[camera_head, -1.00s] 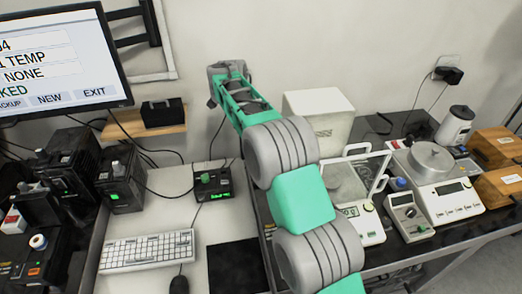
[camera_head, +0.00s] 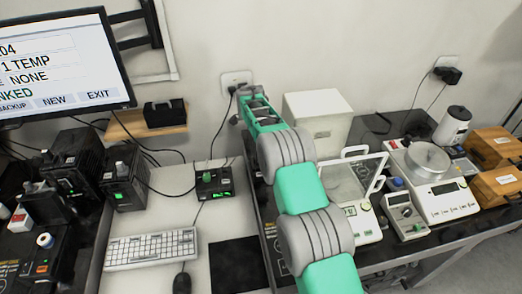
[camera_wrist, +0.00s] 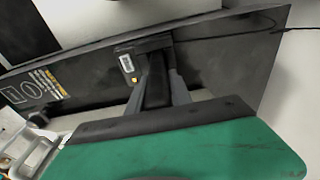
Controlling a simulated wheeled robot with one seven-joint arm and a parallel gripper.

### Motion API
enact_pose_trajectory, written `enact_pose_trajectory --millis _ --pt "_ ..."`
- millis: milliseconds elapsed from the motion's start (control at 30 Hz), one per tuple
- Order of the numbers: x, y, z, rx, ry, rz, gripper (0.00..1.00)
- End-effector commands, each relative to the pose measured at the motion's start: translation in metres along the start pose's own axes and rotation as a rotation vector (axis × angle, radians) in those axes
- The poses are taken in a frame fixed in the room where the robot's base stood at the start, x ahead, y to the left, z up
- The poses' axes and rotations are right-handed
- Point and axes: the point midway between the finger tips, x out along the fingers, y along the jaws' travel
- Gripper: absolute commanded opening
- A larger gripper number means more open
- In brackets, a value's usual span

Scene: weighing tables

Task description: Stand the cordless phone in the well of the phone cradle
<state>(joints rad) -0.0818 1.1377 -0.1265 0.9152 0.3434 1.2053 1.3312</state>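My gripper (camera_wrist: 150,55) shows in the wrist view, its grey fingers reaching over a dark surface with a dark bar between them. A small dark device with a white screen and an orange mark, probably the cordless phone (camera_wrist: 127,65), sits beside the fingertips. I cannot tell whether it is gripped or lies behind them. In the head view the arm's end (camera_head: 245,102) is near the back wall; the fingers are hidden. A black notched block on a small wooden shelf may be the phone cradle (camera_head: 163,113); its well is not clear.
A monitor (camera_head: 60,60) overhangs the left. Black units (camera_head: 123,180), a black box with a green display (camera_head: 213,182) and a keyboard (camera_head: 150,248) stand below. A white box (camera_head: 318,115) and a balance (camera_head: 440,190) stand right. Cables run up the wall.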

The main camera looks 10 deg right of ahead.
Motion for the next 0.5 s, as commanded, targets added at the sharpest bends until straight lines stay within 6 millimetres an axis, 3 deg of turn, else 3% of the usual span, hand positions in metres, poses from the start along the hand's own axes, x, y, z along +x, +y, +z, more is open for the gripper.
enact_pose_trajectory --millis 200,500 --pt "-0.0002 0.0002 0.0003 0.000 0.000 0.000 0.43" --pt "-0.0052 -0.0005 0.0006 0.000 0.001 -0.002 0.43"
